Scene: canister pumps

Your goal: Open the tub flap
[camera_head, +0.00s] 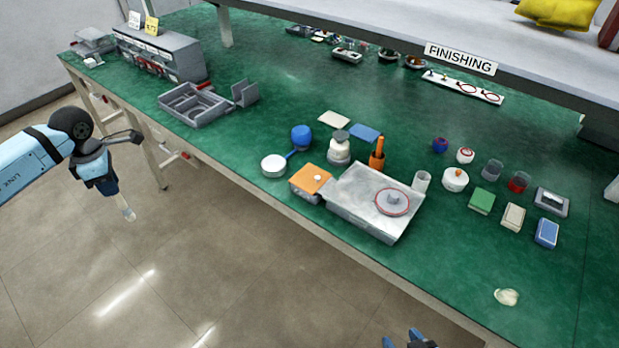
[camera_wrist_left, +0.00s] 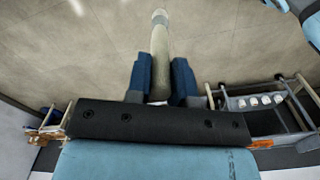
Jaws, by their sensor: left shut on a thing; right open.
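A small metal tub (camera_head: 307,194) with an orange flap (camera_head: 313,178) and a pale knob on top stands near the table's front edge, left of a steel plate. The flap looks closed, lying flat. My left gripper (camera_head: 115,189) is off the table at the left, above the floor, far from the tub. It is shut on a pale rod-like thing (camera_head: 128,213), which also shows between the blue fingers in the left wrist view (camera_wrist_left: 160,60). My right gripper (camera_head: 412,340) shows only in part at the bottom edge, open, off the table's front.
A steel box (camera_head: 365,200) with a red-ringed round disc stands right of the tub. A white round dish (camera_head: 273,166) and a white-and-grey canister (camera_head: 339,148) are close to the tub. A grey divided tray (camera_head: 193,105) is further left. The table's right front is mostly clear.

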